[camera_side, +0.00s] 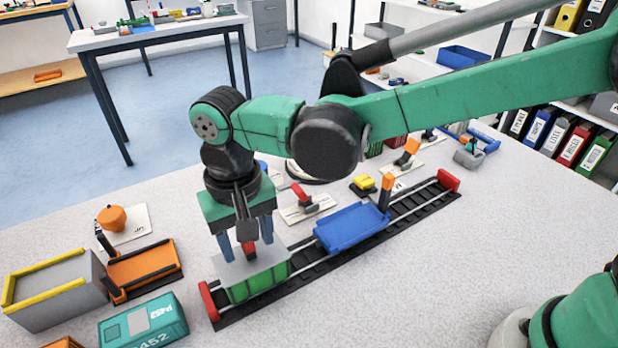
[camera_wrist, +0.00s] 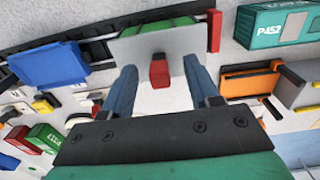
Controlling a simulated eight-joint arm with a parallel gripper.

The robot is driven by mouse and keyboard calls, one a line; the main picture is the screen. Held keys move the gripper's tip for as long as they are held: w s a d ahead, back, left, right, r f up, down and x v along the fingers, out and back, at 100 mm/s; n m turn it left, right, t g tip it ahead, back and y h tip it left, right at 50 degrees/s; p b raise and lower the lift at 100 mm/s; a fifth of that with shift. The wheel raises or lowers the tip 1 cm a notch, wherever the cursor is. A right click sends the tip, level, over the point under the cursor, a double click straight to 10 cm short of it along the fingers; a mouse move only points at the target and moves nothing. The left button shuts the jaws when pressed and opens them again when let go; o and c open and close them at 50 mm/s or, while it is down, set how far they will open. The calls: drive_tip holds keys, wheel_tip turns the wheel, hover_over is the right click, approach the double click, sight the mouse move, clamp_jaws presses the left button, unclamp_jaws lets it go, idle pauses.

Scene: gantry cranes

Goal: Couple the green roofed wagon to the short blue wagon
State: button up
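The green roofed wagon (camera_side: 258,284), with a pale grey roof, stands on the track near its near-left end. It also shows in the wrist view (camera_wrist: 155,45). A red knob (camera_wrist: 160,74) shows above its roof. My gripper (camera_side: 247,248) is over the roof, its blue fingers apart on either side of the knob, with gaps visible in the wrist view (camera_wrist: 160,80). Whether the fingertips touch the roof is unclear. The short blue wagon (camera_side: 350,228) stands farther along the same track, with an orange-topped post at its far end. A short gap separates the wagons.
Red end stops (camera_side: 209,301) and (camera_side: 448,180) close the dark track (camera_side: 420,205). An orange wagon (camera_side: 145,265), a grey yellow-rimmed box (camera_side: 55,290) and a teal container (camera_side: 145,322) lie left. Small levers on plates stand behind the track.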

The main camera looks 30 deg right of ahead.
clamp_jaws()
drive_tip(key=shift+d, duration=0.1)
drive_tip(key=shift+d, duration=2.3)
drive_tip(key=shift+o, duration=0.9)
unclamp_jaws()
drive_tip(key=shift+r, duration=0.1)
wheel_tip(320, 180, up, 7)
